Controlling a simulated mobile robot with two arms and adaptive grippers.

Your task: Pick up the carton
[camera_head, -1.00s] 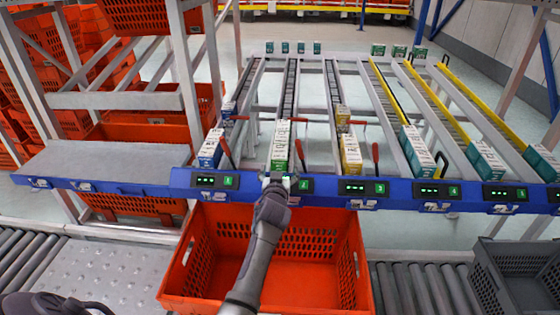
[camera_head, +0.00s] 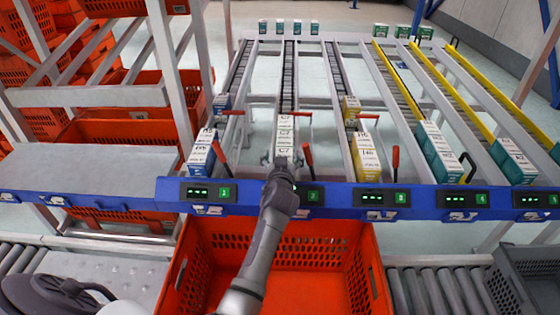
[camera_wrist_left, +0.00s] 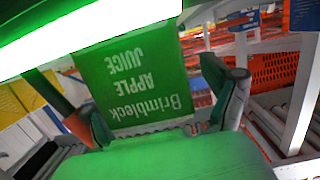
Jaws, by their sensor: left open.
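The carton (camera_head: 284,135) is a green and white box at the front of the second roller lane, behind the blue rail. In the left wrist view the carton (camera_wrist_left: 135,75) shows a green face with upside-down "Brimbleck APPLE JUICE" lettering. My left gripper (camera_head: 282,162) is at the carton's near end. Its open fingers stand on either side of the carton in the wrist view. Whether they touch it I cannot tell. The gripper hides the carton's lower front. My right gripper is not in view.
A blue rail (camera_head: 415,198) with lit displays runs across the lane fronts. Blue-white cartons (camera_head: 202,150) stand in the left lane, yellow-white cartons (camera_head: 366,155) in the right neighbouring lane. An empty orange tote (camera_head: 290,262) sits below; a grey crate (camera_head: 530,275) stands at right.

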